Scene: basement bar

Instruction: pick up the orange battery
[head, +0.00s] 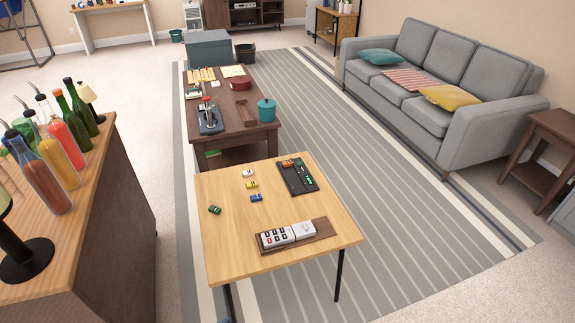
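A small orange piece (287,163), which looks like the orange battery, lies at the far end of a black tray (308,187) on the light wooden table (225,240). It is too small to make out in detail. Small green and red pieces lie beside or below it in the same tray. Neither of my grippers is in view.
Small white (248,173), yellow (252,184), blue (256,198) and green (214,209) pieces lie loose on the table. A brown board (320,228) with white number blocks is near its front edge. A bar counter (90,210) with bottles stands left; a grey sofa (420,110) is right.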

